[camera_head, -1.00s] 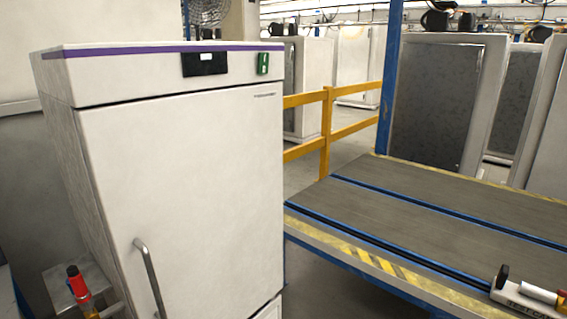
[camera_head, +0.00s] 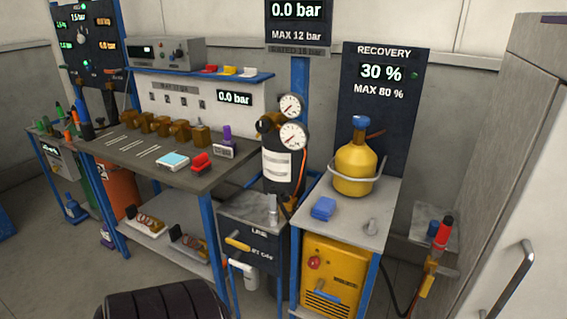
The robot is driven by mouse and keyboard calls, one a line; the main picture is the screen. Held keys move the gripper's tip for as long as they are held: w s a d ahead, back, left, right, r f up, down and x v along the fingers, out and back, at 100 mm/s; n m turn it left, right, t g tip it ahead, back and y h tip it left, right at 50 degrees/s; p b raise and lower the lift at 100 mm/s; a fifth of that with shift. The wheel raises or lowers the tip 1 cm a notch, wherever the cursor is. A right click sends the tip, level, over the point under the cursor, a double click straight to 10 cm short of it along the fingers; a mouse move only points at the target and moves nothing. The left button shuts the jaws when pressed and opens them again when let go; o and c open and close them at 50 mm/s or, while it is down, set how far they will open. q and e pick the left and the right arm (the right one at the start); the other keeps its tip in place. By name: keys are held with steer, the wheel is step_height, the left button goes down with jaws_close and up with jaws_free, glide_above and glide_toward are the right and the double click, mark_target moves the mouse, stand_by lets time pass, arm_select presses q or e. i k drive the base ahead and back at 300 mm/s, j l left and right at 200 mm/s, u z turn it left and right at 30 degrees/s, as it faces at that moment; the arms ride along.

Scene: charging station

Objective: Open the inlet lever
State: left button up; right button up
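No part is clearly readable as the inlet lever. A yellow lever-like handle (camera_head: 237,243) lies slanted on the front of a dark box (camera_head: 266,262) below the gauges. A small blue bar (camera_head: 326,285) shows on the front of the yellow recovery machine (camera_head: 333,262), near a red knob (camera_head: 314,263). I cannot tell which of these, if any, is the inlet lever or how it is set. Neither gripper is in view.
A workbench (camera_head: 155,165) with brass fittings stands left. A yellow cylinder (camera_head: 355,165) stands on a scale stand (camera_head: 347,212) under the recovery display (camera_head: 381,75). A black ribbed object (camera_head: 163,302) fills the bottom left. A white cabinet (camera_head: 510,230) stands right.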

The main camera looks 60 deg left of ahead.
mark_target(317, 292)
steer(key=u, duration=1.45)
